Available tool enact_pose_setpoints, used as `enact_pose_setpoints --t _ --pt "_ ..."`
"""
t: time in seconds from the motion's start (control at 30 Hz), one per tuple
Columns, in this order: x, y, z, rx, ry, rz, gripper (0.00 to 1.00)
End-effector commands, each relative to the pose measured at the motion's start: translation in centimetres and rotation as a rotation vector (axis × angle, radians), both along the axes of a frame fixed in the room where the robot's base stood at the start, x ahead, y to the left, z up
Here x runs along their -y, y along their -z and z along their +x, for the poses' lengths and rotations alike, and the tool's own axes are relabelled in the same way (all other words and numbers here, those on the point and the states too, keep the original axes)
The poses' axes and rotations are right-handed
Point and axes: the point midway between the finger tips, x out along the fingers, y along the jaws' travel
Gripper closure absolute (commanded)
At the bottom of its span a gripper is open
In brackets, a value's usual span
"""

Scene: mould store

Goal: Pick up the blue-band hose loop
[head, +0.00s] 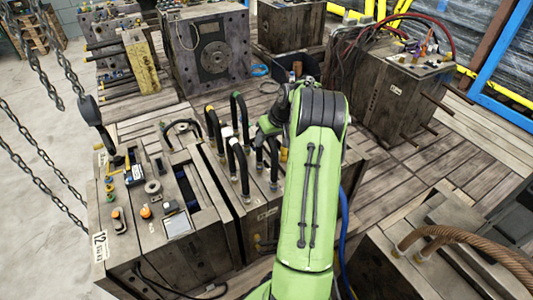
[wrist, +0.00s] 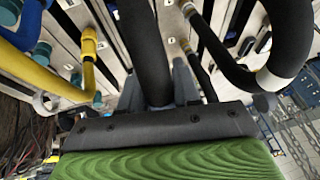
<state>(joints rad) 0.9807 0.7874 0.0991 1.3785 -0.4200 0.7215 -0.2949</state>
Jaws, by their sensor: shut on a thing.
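My gripper (wrist: 158,98) is shut on a thick black hose loop (wrist: 145,45), which runs up between its two grey fingers in the wrist view. No blue band shows on the part I see, so I cannot tell whether this is the blue-band loop. In the head view my green arm reaches over the mould block, and its dark wrist hides most of the gripper and the held hose. Other black hose loops stand upright beside it, one with a white band (head: 227,132).
A second black hose (wrist: 290,45) curves close on the right in the wrist view, and a yellow hose (wrist: 40,78) is on the left. Small parts lie on the block marked 12 (head: 100,245). Chains (head: 40,150) hang at the left.

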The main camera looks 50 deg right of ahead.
Motion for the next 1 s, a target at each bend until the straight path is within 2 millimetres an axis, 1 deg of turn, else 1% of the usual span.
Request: enact_pose_setpoints --t 0.17,0.23,0.27,0.4,0.5,0.6,0.73,1.0 --pt "0.0 -0.3 0.0 0.002 -0.004 -0.001 1.0" --pt "0.0 -1.2 0.0 0.002 -0.004 -0.003 1.0" --pt "0.0 -1.9 0.1 0.003 -0.004 -0.004 1.0" --pt "0.0 -5.8 0.1 0.004 -0.004 -0.004 1.0" --pt "0.0 -8.1 0.1 0.004 -0.003 -0.004 1.0" --pt "0.0 -9.6 0.0 0.003 -0.001 -0.002 1.0" --pt "0.0 -10.2 0.0 0.001 -0.002 0.0 1.0" --pt "0.0 -10.1 0.0 0.001 -0.002 -0.001 1.0"
